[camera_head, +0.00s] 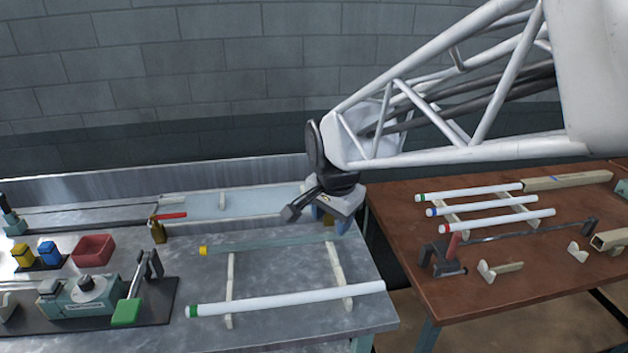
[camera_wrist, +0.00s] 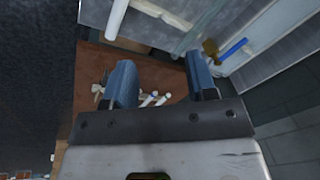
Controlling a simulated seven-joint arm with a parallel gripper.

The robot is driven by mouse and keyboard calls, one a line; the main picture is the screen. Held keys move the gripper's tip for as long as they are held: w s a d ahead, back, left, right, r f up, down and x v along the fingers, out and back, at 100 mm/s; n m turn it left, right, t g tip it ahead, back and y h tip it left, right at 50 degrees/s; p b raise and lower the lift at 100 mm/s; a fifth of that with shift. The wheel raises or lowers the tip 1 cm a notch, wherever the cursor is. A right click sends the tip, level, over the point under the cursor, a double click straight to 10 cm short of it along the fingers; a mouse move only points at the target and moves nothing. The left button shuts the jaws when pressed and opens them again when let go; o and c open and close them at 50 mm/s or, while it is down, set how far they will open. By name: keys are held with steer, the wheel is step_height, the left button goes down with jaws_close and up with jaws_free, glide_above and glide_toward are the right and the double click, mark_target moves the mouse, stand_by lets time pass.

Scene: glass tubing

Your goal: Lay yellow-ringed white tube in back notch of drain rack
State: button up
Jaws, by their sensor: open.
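A tube with a yellow ring (camera_head: 203,251) at its left end lies across the back of two pale rails (camera_head: 231,285) on the grey bench in the head view. Its body (camera_head: 270,245) looks pale and see-through rather than solid white. I cannot tell how it sits in the notches. A white tube with a green ring (camera_head: 285,300) lies across the front of the same rails. My gripper (camera_head: 328,218) is just above and behind the yellow-ringed tube's right end. Its blue fingers are apart and empty in the wrist view (camera_wrist: 162,65). A white tube end (camera_wrist: 116,18) shows at the top there.
A brown table (camera_head: 480,285) on the right carries a rack with green-, blue- and red-ringed white tubes (camera_head: 490,210). A pale blue tray (camera_head: 240,203) lies behind the rails.

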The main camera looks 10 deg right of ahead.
steer(key=s+d+n, duration=0.2)
steer(key=s+n, duration=0.2)
steer(key=s, duration=0.5)
steer(key=s+d+n, duration=0.3)
steer(key=s+n, duration=0.2)
steer(key=s, duration=0.3)
steer(key=shift+s+r+n, duration=0.3)
steer(key=shift+s, duration=0.1)
steer(key=shift+d, duration=0.1)
stand_by(0.5)
